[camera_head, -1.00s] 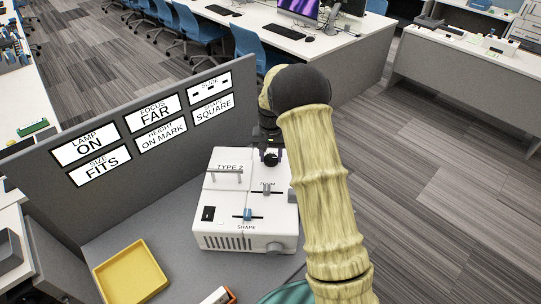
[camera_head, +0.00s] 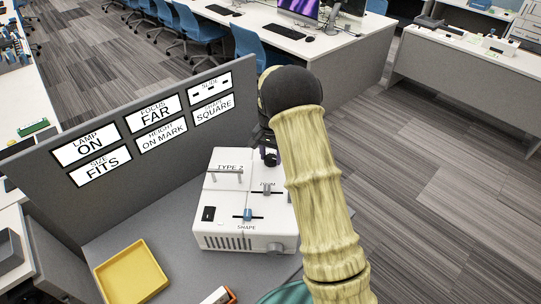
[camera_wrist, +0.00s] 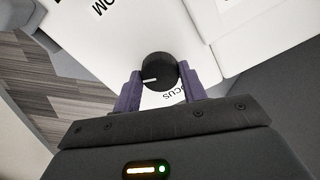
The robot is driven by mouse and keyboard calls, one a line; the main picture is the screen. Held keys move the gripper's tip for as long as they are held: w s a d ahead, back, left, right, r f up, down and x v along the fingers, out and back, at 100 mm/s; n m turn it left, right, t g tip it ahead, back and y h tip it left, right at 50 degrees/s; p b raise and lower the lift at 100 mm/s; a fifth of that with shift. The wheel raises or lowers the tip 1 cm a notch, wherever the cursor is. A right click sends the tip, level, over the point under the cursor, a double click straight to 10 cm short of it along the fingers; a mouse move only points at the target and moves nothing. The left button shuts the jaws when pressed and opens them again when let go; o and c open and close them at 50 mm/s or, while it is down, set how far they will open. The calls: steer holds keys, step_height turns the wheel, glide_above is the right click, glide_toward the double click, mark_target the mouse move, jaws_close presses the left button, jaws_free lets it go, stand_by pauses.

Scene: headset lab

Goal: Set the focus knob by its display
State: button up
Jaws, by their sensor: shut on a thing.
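The black focus knob (camera_wrist: 159,71) has a white pointer line and sits on the white projector (camera_head: 228,222), beside a partly covered label ending in "CUS". In the wrist view my gripper (camera_wrist: 160,80) has its two purple fingers on either side of the knob, shut on it. The knob's white line points to the left in that view. The focus display (camera_head: 155,111) on the grey partition reads "FAR".
Other displays read lamp "ON", size "FITS" (camera_head: 100,166), height "ON MARK" and shape "SQUARE" (camera_head: 213,109); the slide display shows only marks. A yellow tray (camera_head: 130,272) lies left of the projector. Zoom and shape sliders are on the projector's top.

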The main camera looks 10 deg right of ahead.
mark_target(272, 160)
steer(key=o, duration=1)
steer(key=shift+c, duration=0.2)
step_height(272, 160, up, 18)
steer(key=b, duration=0.2)
steer(key=shift+f+b, duration=0.25)
steer(key=shift+b, duration=0.05)
steer(key=shift+s+f, duration=0.1)
steer(key=s+f+n+t, duration=0.1)
steer(key=s+f+n, duration=0.2)
steer(key=s, duration=1)
steer(key=s+f+n+t, duration=0.1)
steer(key=s+f+n, duration=0.3)
steer(key=s, duration=1)
step_height(272, 160, down, 2)
steer(key=shift+s+f+t, duration=0.15)
steer(key=shift+f+t, duration=0.05)
steer(key=shift+t, duration=0.1)
